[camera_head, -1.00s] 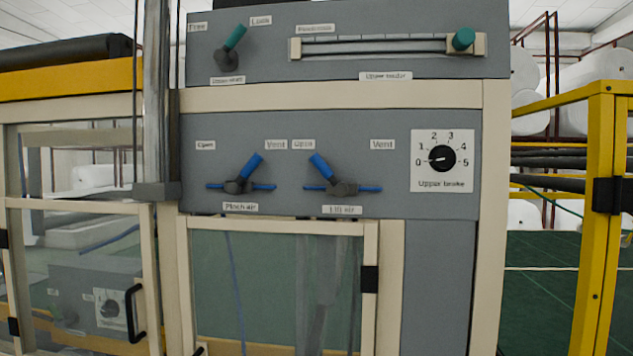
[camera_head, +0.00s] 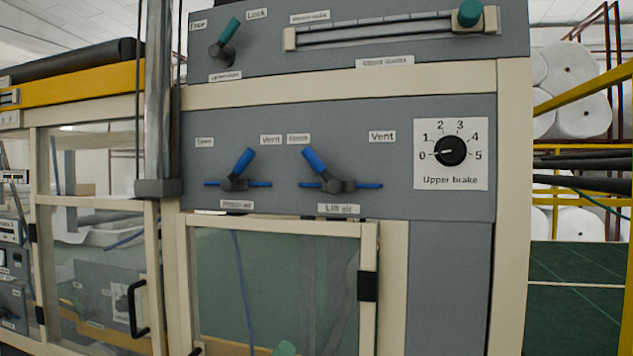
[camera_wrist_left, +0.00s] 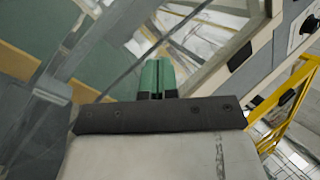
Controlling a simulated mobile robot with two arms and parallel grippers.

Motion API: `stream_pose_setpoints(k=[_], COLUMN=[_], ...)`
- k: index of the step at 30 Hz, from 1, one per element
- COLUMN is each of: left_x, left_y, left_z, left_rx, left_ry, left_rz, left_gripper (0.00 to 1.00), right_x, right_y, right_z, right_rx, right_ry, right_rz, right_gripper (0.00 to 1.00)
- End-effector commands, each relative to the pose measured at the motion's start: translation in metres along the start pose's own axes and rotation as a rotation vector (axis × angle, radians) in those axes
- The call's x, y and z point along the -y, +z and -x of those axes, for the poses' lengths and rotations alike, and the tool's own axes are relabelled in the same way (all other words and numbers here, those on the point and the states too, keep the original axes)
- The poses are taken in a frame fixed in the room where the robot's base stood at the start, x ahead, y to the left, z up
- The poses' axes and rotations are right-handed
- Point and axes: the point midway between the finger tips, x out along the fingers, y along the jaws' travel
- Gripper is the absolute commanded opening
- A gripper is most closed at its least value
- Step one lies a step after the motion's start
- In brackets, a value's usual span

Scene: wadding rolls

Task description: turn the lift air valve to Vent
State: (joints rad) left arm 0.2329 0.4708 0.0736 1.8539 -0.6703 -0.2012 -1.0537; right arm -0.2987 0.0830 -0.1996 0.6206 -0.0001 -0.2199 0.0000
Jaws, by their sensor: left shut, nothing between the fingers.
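The lift air valve (camera_head: 338,186) is on the grey panel, above its "Lift air" label (camera_head: 339,209). Its blue handle (camera_head: 314,160) tilts up and left toward the "Open" label (camera_head: 298,138); the "Vent" label (camera_head: 382,136) is at its upper right. My left gripper (camera_head: 285,348) shows only as a green tip at the bottom edge, well below the valve. In the left wrist view its two green fingers (camera_wrist_left: 157,78) are together, with nothing between them. The valve is not clearly seen there. My right gripper is not in view.
The similar pinch air valve (camera_head: 236,184) is just left, its handle tilted up-right. The upper brake dial (camera_head: 450,151) is to the right. A slider knob (camera_head: 470,13) and a green-handled lever (camera_head: 229,32) are above. A framed clear door (camera_head: 368,245) is below the valves.

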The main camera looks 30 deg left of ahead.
Motion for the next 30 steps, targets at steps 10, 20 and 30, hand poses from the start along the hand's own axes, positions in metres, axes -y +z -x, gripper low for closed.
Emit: stream_pose_setpoints(k=[10, 20, 30], left_x=[0.114, 0.162, 0.167], left_y=[0.105, 0.179, 0.193], left_z=[-0.071, -0.092, -0.093], left_rx=[0.115, 0.187, 0.192], left_ry=[-0.478, -0.696, -0.735], left_rz=[-0.878, -1.557, -1.698], left_gripper=[0.0, 0.0, 0.0], right_x=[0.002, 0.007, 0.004], right_y=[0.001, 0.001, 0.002], right_z=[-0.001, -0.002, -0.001], right_rx=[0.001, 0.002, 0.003], right_ry=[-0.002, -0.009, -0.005], right_rz=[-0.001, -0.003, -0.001], right_gripper=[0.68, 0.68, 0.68])
